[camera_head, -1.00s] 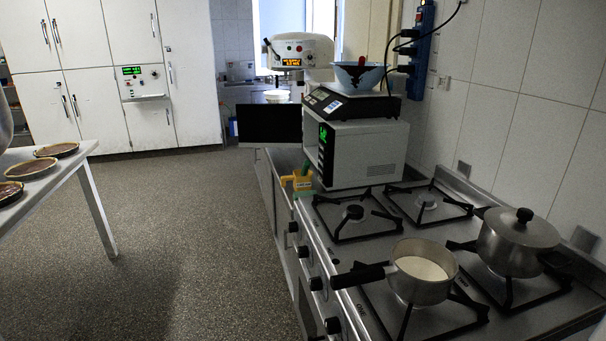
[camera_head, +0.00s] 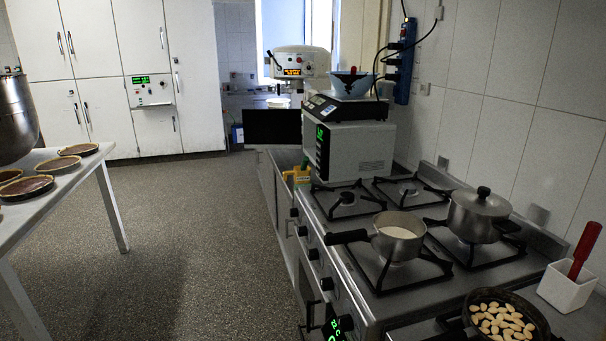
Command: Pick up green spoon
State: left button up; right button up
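I cannot make out a green spoon in the camera_head view. A small green piece (camera_head: 304,164) shows beside a yellow object (camera_head: 297,175) at the sink edge, left of the white oven; it is too small to tell what it is. Neither of my grippers is in view.
A stove (camera_head: 337,262) on the right bears a saucepan (camera_head: 400,243) of white contents and a lidded pot (camera_head: 477,218). A pan of nuts (camera_head: 470,320) and a white holder (camera_head: 566,292) with a red-handled tool (camera_head: 584,250) are nearest. A table (camera_head: 95,163) with tarts stands left. The floor (camera_head: 200,240) between is clear.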

aim_at(306, 158)
jog(key=u, duration=0.65)
jog(key=i, duration=0.85)
jog(key=u, duration=0.75)
jog(key=i, duration=2.35)
jog(key=z, duration=1.4)
jog(key=i, duration=0.75)
jog(key=z, duration=0.65)
